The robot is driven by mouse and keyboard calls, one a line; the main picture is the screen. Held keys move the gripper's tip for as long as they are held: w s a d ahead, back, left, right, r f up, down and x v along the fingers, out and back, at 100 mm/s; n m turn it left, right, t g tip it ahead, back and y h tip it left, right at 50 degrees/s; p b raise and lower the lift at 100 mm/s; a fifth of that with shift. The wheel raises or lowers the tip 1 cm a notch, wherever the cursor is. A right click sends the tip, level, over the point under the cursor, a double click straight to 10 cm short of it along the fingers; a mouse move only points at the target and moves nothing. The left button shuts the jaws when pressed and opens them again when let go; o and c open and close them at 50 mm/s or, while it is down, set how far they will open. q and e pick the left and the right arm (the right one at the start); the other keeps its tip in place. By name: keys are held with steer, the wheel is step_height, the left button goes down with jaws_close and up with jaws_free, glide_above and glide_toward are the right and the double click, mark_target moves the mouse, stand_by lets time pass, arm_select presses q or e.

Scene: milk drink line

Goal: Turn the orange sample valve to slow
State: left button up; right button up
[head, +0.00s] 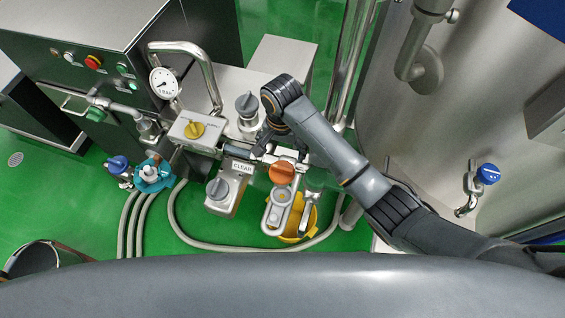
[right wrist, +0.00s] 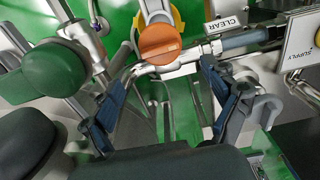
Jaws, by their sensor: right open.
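The orange sample valve knob (head: 282,172) is round and sits on the steel pipework in the middle of the head view, right of the CLEAR label. In the right wrist view the orange knob (right wrist: 160,44) shows a slot-like bar across its face. My right gripper (head: 265,146) is just above and left of the knob in the head view, partly hidden by its own wrist. In the right wrist view its blue fingers (right wrist: 163,72) stand apart, empty, with the knob beyond and between them. No slow marking is readable. My left gripper is not in view.
The CLEAR label (head: 242,167), a yellow knob (head: 194,130) and grey knobs (head: 247,103) crowd close by on the left. A yellow container (head: 298,226) is below the valve. A hose (head: 240,245) curves over the green floor. A blue-handled valve (head: 487,174) is at right.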

mark_target(282, 168)
step_height(282, 168, down, 9)
steer(key=shift+r+p, duration=0.1)
steer(key=shift+p, duration=0.2)
steer(key=c, duration=1.2)
